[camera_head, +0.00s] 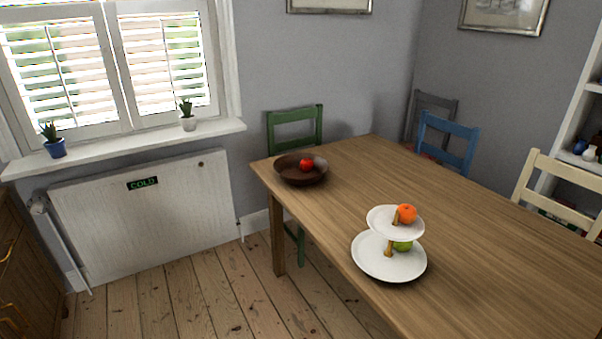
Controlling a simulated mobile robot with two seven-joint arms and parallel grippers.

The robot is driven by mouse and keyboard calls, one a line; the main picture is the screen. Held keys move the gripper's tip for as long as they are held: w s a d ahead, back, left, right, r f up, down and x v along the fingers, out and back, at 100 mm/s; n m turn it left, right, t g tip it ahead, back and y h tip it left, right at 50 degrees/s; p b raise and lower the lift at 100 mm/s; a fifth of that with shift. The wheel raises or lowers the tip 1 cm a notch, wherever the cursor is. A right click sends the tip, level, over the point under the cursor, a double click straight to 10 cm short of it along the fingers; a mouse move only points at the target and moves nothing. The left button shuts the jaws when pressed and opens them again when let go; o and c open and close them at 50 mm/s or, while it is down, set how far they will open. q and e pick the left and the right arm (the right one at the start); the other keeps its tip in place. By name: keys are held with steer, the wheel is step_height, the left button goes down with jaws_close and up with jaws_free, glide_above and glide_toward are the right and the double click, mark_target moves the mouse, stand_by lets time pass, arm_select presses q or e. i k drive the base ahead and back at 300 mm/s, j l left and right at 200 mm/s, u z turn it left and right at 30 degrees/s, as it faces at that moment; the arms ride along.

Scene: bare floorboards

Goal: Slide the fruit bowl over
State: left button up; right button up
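A dark brown fruit bowl (289,176) stands on the wooden table (475,250), close to the table's far left corner. A red fruit (306,165), perhaps an apple or tomato, lies in the bowl. Neither of my grippers shows in the head view, so I cannot see whether they are open or shut.
A two-tier white stand (370,262) with an orange (407,213) and a green fruit (402,246) stands nearer on the table. Green (295,115), blue (447,140) and cream (565,172) chairs stand around it. The tabletop between bowl and stand is clear. A radiator (150,220) is at left.

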mark_target(287, 167)
steer(key=z, duration=0.4)
steer(key=j+z, duration=0.1)
steer(key=z, duration=0.3)
steer(key=i+j+z, duration=0.1)
steer(key=z, duration=0.3)
steer(key=j+z, duration=0.1)
steer(key=z, duration=0.3)
steer(key=j+z, duration=0.7)
steer(key=k+j+z, duration=0.1)
steer(key=j+z, duration=0.15)
steer(key=j, duration=0.2)
steer(key=k+j+z, duration=0.25)
steer(key=j, duration=0.15)
steer(key=k+j+z, duration=0.1)
steer(key=j, duration=0.3)
steer(key=k+j+z, duration=0.1)
steer(key=j, duration=0.35)
steer(key=k+j, duration=0.15)
steer(key=j, duration=0.2)
steer(key=k+j, duration=0.2)
steer(key=j, duration=0.15)
steer(key=k+j, duration=0.15)
steer(key=j, duration=0.2)
steer(key=k+j, duration=0.15)
steer(key=j, duration=0.5)
steer(key=i+z, duration=0.05)
